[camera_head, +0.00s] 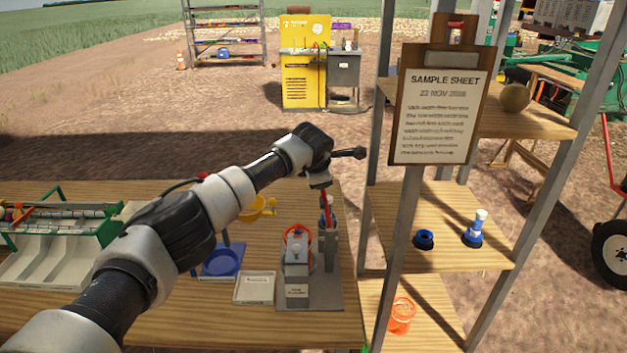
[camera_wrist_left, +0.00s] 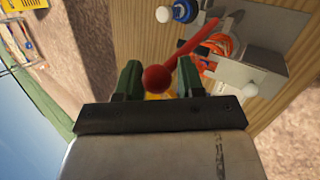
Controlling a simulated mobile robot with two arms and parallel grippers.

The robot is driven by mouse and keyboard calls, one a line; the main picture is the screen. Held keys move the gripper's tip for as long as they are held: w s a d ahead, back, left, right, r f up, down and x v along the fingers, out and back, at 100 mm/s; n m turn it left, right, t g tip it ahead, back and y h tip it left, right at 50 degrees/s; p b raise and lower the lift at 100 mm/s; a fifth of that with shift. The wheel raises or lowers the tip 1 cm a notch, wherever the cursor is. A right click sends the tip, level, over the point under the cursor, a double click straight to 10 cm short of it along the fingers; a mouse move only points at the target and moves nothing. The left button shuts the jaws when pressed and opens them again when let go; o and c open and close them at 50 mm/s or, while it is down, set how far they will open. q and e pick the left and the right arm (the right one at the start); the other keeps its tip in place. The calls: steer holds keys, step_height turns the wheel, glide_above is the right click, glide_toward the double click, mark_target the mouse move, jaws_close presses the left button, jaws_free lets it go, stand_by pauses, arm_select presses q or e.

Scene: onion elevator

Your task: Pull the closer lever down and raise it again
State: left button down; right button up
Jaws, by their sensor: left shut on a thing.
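The red lever (camera_head: 327,207) stands steeply upright on the small grey device (camera_head: 297,272) near the right end of the wooden table. In the left wrist view its arm (camera_wrist_left: 198,39) ends in a round red knob (camera_wrist_left: 157,78) between green fingers. My left gripper (camera_head: 321,182) reaches over the table from the left. It is shut on the lever's knob at the top of the lever; the fingers partly hide this in the head view. In the left wrist view, my left gripper (camera_wrist_left: 160,80) has one finger on each side of the knob. My right gripper is out of view.
A white tray (camera_head: 254,288) and a blue dish (camera_head: 222,262) lie left of the device. A metal-framed shelf (camera_head: 440,225) with a clipboard (camera_head: 437,105) stands close on the right. A green-framed machine (camera_head: 60,225) fills the table's left end.

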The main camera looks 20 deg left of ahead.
arm_select(q)
steer(key=shift+d+f, duration=0.1)
steer(key=shift+f, duration=0.05)
steer(key=c, duration=1.1)
jaws_free()
steer(key=o, duration=0.4)
steer(key=shift+w+d, duration=0.15)
steer(key=shift+o, duration=0.2)
steer(key=b+v, duration=0.3)
steer(key=v, duration=0.7)
steer(key=shift+s+r, duration=0.2)
steer(key=shift+r, duration=0.1)
steer(key=shift+f, duration=0.1)
